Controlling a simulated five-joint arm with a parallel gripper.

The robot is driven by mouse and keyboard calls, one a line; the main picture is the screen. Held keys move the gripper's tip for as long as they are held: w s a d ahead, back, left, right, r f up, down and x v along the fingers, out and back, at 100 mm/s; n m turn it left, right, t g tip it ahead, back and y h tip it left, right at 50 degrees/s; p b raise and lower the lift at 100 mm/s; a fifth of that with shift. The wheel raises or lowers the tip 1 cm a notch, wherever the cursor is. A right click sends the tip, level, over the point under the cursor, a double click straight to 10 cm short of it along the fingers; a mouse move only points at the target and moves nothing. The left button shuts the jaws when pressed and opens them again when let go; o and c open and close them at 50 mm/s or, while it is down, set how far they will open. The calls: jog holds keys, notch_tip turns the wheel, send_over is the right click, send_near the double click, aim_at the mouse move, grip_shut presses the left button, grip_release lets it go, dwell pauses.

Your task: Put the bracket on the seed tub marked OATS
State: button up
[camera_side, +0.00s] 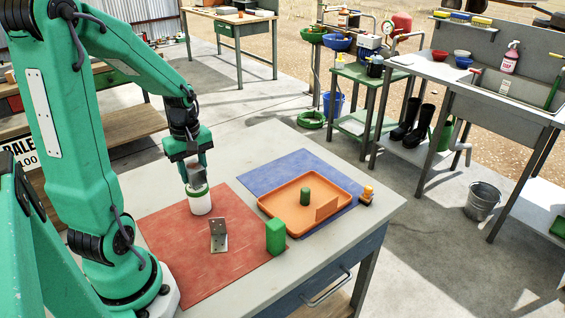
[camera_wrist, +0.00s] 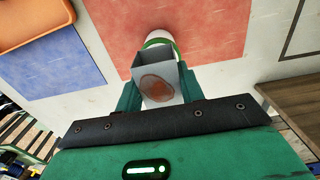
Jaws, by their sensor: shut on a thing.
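A grey metal L-shaped bracket (camera_side: 218,236) with holes stands on the red mat, apart from my gripper. Left of and behind it is a white tub with a green rim (camera_side: 200,204); no OATS marking is readable. My gripper (camera_side: 194,172) is directly above this tub, shut on a grey box-shaped thing with a brown oval patch. In the wrist view this grey thing (camera_wrist: 157,78) is between my gripper's green fingers (camera_wrist: 160,88), and the tub (camera_wrist: 160,39) shows partly behind it. I cannot tell whether the held thing touches the tub.
An orange tray (camera_side: 272,204) on the blue mat (camera_side: 265,172) holds a green cylinder (camera_side: 305,195) and an upright orange piece (camera_side: 327,208). A green block (camera_side: 276,238) stands at the red mat's right edge (camera_side: 165,240). Small orange-topped things (camera_side: 367,194) sit right of the tray.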

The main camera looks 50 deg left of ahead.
aim_at(193, 166)
jog(key=shift+f, duration=0.9)
jog(key=shift+f, duration=0.2)
jog(key=o, duration=1)
jog(key=shift+o, duration=0.2)
jog(key=shift+r, duration=0.1)
notch_tip(193, 166, up, 12)
jog(key=shift+r, duration=0.1)
jog(key=shift+d, duration=0.1)
